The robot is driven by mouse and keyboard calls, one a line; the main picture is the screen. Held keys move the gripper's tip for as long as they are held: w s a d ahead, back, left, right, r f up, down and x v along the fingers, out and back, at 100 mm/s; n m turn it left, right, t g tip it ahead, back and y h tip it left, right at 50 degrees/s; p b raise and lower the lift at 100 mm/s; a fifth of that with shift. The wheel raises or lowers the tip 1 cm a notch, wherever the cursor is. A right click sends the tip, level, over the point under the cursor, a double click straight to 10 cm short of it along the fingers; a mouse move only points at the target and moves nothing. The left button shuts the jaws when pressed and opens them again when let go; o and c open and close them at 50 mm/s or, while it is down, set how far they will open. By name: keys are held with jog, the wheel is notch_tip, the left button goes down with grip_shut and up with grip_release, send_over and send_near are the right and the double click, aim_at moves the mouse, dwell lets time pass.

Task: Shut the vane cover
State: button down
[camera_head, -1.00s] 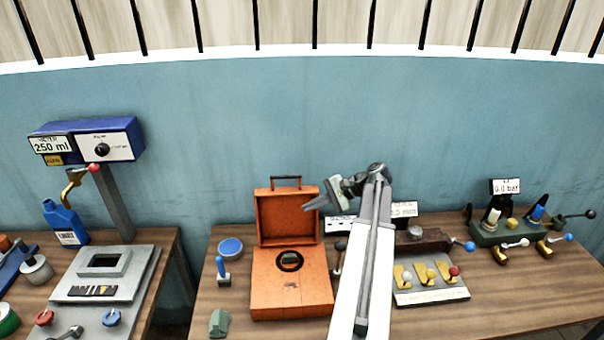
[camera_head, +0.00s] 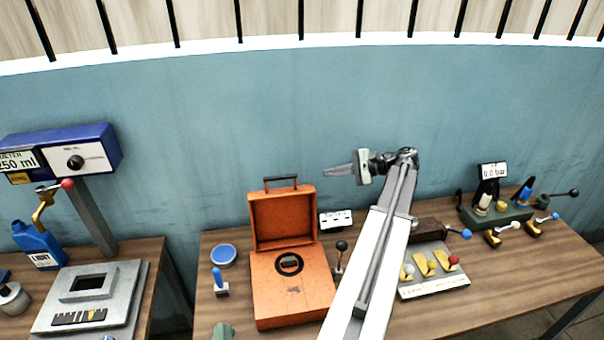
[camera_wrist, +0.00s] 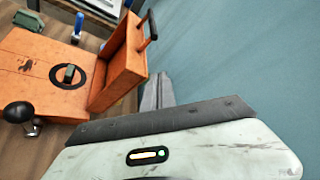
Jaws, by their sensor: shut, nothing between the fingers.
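The orange case (camera_head: 292,298) stands on the right-hand table with a round black dial or port on its top face. Its hinged orange lid (camera_head: 281,220), which I take for the vane cover, stands open and upright at the back, with a black handle (camera_head: 281,180) on its top edge. The lid also shows in the wrist view (camera_wrist: 118,75). My gripper (camera_head: 328,171) is shut and empty. It points left, up and to the right of the lid, apart from it. In the wrist view its fingers (camera_wrist: 155,92) show beside the lid.
A black-knobbed lever (camera_head: 341,246) stands just right of the case. A blue-handled tool (camera_head: 218,281) and a blue-topped round tin (camera_head: 222,254) sit left of it. A panel with coloured knobs (camera_head: 432,287) lies to the right. The air above the case is clear.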

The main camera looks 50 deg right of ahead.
aim_at(301, 186)
jog(key=b+x, duration=0.3)
jog(key=x, duration=0.8)
jog(key=shift+w+a, duration=0.1)
jog(key=s+a+r+p, duration=0.2)
jog(key=r, duration=0.1)
jog(key=shift+p, duration=0.3)
jog(key=shift+a, duration=0.1)
